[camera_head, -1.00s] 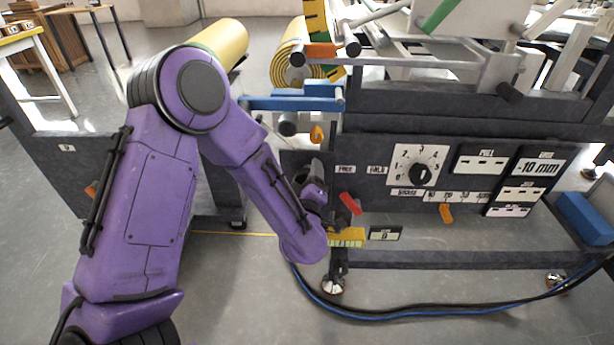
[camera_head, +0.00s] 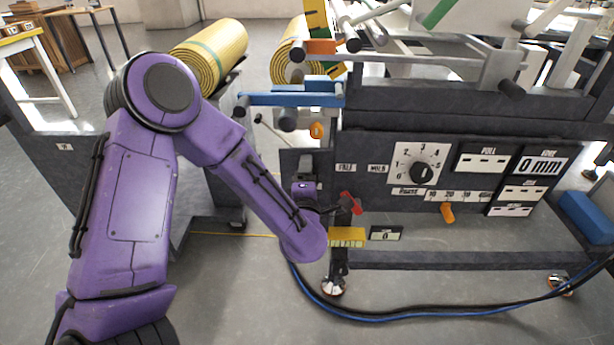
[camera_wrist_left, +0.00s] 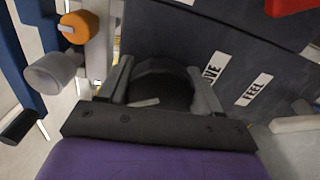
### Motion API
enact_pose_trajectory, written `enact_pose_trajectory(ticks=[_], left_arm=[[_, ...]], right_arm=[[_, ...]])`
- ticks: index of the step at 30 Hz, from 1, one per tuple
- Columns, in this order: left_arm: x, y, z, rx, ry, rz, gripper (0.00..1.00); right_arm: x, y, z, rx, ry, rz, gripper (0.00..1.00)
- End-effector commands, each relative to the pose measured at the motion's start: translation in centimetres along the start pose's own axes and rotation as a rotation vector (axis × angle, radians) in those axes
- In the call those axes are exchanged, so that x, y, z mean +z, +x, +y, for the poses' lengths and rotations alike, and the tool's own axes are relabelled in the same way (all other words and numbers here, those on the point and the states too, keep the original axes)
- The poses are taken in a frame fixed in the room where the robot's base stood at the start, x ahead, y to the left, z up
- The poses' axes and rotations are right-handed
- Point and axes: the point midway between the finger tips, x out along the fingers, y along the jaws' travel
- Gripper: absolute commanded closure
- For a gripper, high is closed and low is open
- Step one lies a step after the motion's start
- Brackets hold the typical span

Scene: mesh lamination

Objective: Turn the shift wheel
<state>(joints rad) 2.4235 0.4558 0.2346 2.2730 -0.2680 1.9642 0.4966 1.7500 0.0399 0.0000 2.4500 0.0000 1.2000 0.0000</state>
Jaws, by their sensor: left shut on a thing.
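The shift wheel shows in the left wrist view as a dark round part (camera_wrist_left: 162,88) against the dark machine panel. My left gripper (camera_wrist_left: 163,84) has its two grey fingers on either side of it, shut on it. In the head view my left gripper (camera_head: 306,187) is at the left end of the machine's front panel, partly hidden by my purple forearm; I cannot make out the wheel clearly there. My right gripper is not in view.
A numbered dial (camera_head: 422,172) and an orange pointer (camera_head: 447,212) are to the right on the panel. A red lever (camera_head: 350,202) and a yellow block (camera_head: 347,236) are close to my left wrist. Blue and black cables run across the floor below.

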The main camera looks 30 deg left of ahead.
Motion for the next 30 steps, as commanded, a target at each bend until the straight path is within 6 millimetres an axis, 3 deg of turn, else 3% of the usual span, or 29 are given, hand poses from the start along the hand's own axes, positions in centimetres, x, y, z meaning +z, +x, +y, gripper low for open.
enact_pose_trajectory(ticks=[19,20,22,30], left_arm=[[0.07,-0.12,-0.13,-0.004,-0.052,-0.004,0.67],[0.07,-0.12,-0.13,-0.004,-0.052,-0.004,0.33],[0.07,-0.11,-0.12,-0.004,-0.052,-0.004,0.12],[0.04,-0.1,-0.04,-0.001,-0.052,-0.002,0.12]], right_arm=[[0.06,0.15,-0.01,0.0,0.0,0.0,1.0],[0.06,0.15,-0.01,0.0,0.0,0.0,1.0],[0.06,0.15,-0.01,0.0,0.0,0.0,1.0],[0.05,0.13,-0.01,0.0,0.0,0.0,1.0]])
